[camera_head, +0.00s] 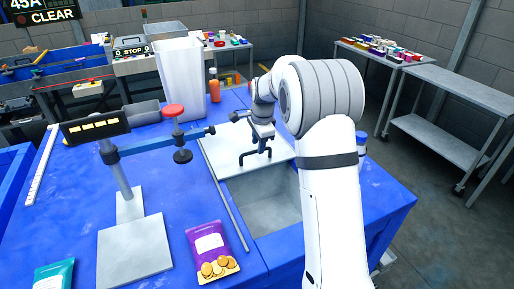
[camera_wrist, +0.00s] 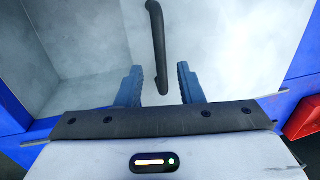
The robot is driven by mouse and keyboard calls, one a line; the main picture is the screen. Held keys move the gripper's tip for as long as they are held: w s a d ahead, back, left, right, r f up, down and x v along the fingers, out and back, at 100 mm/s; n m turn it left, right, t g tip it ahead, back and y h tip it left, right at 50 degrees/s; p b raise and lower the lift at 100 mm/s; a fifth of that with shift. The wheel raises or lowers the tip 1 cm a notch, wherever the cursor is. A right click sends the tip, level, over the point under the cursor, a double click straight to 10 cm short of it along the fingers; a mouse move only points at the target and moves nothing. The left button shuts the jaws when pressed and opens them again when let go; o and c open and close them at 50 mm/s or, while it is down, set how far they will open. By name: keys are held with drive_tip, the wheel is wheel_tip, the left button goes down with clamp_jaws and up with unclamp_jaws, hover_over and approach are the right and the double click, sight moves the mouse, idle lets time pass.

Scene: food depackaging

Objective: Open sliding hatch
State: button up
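The sliding hatch (camera_head: 222,150) is a pale flat panel in the blue table. Beside its near edge, part of a grey recessed compartment (camera_head: 265,205) lies uncovered. A black bar handle (camera_wrist: 157,40) stands on the hatch in the wrist view. My gripper (camera_wrist: 158,75) has its two blue fingers apart, one on each side of the handle's lower end, with visible gaps. In the head view my gripper (camera_head: 258,145) is over the hatch close to the handle, and my arm hides part of the table's right side.
A purple snack packet (camera_head: 212,250) and a teal packet (camera_head: 55,275) lie on the blue table. A post with a display (camera_head: 95,127) and a side arm stands left of the hatch. A tall clear bin (camera_head: 180,78) and an orange bottle (camera_head: 214,88) stand behind.

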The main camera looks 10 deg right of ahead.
drive_tip(key=r, duration=0.2)
drive_tip(key=s+r, duration=0.1)
drive_tip(key=r, duration=0.2)
drive_tip(key=shift+s+d+r+b, duration=0.1)
drive_tip(key=shift+r+b, duration=0.15)
drive_tip(key=shift+b, duration=0.05)
drive_tip(key=shift+r, duration=0.1)
drive_tip(key=s+r+n+t, duration=0.1)
drive_tip(key=s+n, duration=1.4)
drive_tip(key=s, duration=2.1)
drive_tip(key=shift+s+d+h, duration=0.15)
drive_tip(key=shift+d+h, duration=0.15)
drive_tip(key=shift+d, duration=0.05)
